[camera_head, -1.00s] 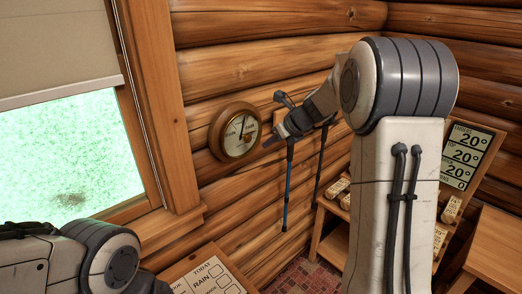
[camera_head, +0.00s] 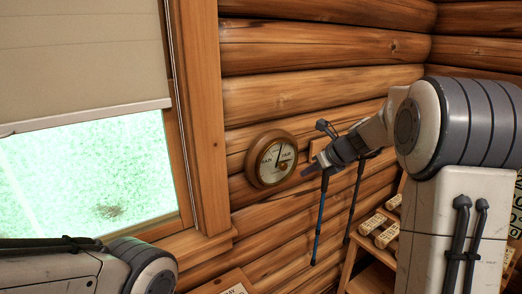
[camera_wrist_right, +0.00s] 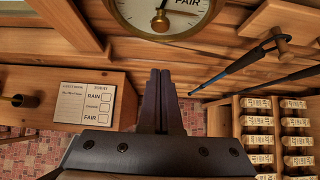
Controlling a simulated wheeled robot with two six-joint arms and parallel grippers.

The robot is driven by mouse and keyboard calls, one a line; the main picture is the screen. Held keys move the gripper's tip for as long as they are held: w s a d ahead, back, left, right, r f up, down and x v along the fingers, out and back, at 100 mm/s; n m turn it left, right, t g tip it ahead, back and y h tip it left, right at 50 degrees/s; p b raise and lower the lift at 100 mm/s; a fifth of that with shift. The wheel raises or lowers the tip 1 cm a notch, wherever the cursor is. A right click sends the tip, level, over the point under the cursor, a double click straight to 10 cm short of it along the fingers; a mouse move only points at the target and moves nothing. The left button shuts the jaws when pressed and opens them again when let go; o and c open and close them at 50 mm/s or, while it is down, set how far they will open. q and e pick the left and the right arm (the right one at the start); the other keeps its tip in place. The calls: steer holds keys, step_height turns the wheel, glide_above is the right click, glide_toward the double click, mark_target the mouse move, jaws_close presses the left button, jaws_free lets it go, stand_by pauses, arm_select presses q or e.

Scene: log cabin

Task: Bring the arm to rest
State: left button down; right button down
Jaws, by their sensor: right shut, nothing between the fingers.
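My right arm rises on the right of the head view and bends over towards the log wall. Its gripper (camera_head: 311,171) is shut and empty, in front of the wall beside a round wooden-framed dial (camera_head: 271,158). In the right wrist view the two dark fingers (camera_wrist_right: 160,78) lie together with nothing between them. The dial's lower part (camera_wrist_right: 185,28) shows just beyond the fingertips, with the word FAIR and a needle. My left arm shows only as a link and joint at the lower left, and its gripper is out of view.
Walking poles (camera_head: 321,205) hang on the wall close to my right gripper; they also show in the wrist view (camera_wrist_right: 229,70). A rack of labelled rolls (camera_wrist_right: 275,104) stands at right. A forecast board (camera_wrist_right: 83,109) lies on a wooden surface. A window (camera_head: 88,172) is at left.

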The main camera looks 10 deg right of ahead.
steer(key=s+a+f+n+g+y+b, duration=0.1)
steer(key=s+a+f+n+g, duration=0.2)
steer(key=s+a+n, duration=0.7)
steer(key=s+a+f+n+g+b, duration=0.25)
steer(key=s+a+n, duration=0.55)
steer(key=a, duration=0.5)
steer(key=s+f+n+g+h, duration=0.1)
steer(key=s+f+n, duration=0.3)
steer(key=s+n, duration=0.5)
steer(key=s+f+n+g+h, duration=0.2)
steer(key=s+f+n, duration=0.1)
steer(key=s+n, duration=0.7)
steer(key=shift+s+a+f+n+b, duration=0.2)
steer(key=shift+s+f+n+b, duration=0.2)
steer(key=shift+n, duration=0.7)
